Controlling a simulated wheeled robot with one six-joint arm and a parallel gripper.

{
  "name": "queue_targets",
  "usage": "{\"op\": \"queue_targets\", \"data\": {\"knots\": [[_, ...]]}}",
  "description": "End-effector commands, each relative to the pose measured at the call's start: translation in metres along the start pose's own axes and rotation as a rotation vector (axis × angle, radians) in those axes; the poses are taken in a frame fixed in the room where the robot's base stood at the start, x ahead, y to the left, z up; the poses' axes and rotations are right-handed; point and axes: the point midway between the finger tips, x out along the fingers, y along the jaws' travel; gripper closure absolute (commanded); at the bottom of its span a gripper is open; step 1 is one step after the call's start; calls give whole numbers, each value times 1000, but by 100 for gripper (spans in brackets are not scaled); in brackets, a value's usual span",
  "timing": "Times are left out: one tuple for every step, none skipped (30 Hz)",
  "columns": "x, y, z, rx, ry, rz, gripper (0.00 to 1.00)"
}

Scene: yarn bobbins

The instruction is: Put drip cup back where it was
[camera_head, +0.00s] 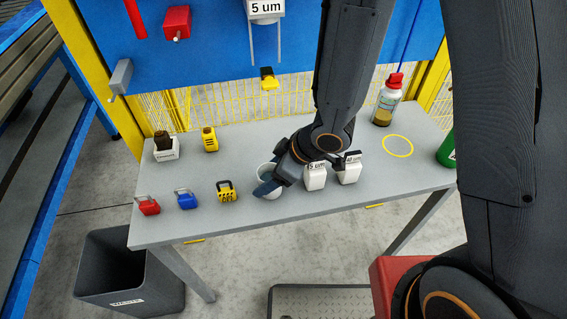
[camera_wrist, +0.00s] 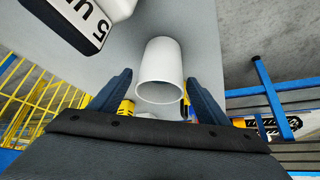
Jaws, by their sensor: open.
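A white cup (camera_head: 268,192), which looks like the drip cup, stands on the grey table near its front edge. My gripper (camera_head: 267,186) is down at the cup and partly covers it. In the wrist view the cup (camera_wrist: 159,72) lies between the two dark fingers of my gripper (camera_wrist: 158,78), with its open rim toward the camera. The fingers are apart, with a gap visible on each side of the cup. A yellow ring (camera_head: 398,146) is marked on the bare table at the right.
Two white labelled blocks, one reading 5 um (camera_head: 314,178) and another (camera_head: 349,172), stand just right of my gripper. A black-and-yellow block (camera_head: 226,191), a blue lock (camera_head: 186,200) and a red lock (camera_head: 149,206) stand left. A red-capped bottle (camera_head: 386,106) stands at the back right.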

Motion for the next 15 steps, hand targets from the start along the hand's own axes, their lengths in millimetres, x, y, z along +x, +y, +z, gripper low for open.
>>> {"op": "queue_targets", "data": {"knots": [[-10,2,-1,0,2,4,30],[-15,2,-1,-1,2,5,30],[-22,1,-1,0,1,4,30],[-28,2,-1,0,2,5,30],[-33,2,-1,0,2,5,30],[-40,1,-1,0,2,5,30],[-46,1,-1,-1,2,4,30],[-52,1,-1,1,2,5,30],[-58,1,-1,0,2,4,30],[-63,1,-1,-1,2,4,30],[-67,1,-1,-1,1,5,30],[-72,0,-1,2,0,2,30],[-76,0,-1,2,0,2,30],[-78,0,-1,2,0,2,30],[-81,0,-1,1,0,1,30]]}}
